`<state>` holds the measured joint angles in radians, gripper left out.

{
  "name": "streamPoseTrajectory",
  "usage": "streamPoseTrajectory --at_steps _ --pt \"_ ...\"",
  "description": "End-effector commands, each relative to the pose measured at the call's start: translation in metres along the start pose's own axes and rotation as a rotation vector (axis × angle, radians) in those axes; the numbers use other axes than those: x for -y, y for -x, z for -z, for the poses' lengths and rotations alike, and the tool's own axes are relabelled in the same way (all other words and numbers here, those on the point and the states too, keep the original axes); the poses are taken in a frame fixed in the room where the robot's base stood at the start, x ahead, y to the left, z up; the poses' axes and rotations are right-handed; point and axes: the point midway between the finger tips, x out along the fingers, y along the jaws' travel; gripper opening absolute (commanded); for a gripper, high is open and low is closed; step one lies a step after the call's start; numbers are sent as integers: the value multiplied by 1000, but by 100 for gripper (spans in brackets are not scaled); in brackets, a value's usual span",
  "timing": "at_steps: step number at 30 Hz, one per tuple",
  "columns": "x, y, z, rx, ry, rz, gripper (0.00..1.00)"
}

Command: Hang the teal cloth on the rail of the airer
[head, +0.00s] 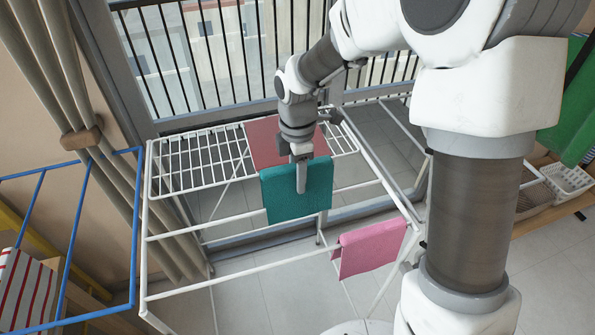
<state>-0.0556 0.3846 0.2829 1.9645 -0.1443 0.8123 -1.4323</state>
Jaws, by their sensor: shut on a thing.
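The teal cloth (279,194) is a folded, roughly square piece, upright with its top edge almost level. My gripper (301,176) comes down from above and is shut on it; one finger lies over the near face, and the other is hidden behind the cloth. The white wire airer (149,195) stands below. Its middle rail (215,223) passes behind the cloth in this view and shows on both sides of it. The cloth's top edge is above the rail's line. I cannot tell whether cloth and rail touch.
A pink cloth (368,249) hangs on the front rail (255,269) at right. A dull red cloth (262,142) lies on the back grid. A blue frame (134,220) stands at left, near a curtain (75,90). The middle rail's left part is bare.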

Motion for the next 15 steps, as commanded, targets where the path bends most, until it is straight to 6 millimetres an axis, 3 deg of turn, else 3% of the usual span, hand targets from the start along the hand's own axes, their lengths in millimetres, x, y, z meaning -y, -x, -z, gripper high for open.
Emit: streamPoseTrajectory --at_steps 15 --pt "0 -45 0 0 0 0 0"
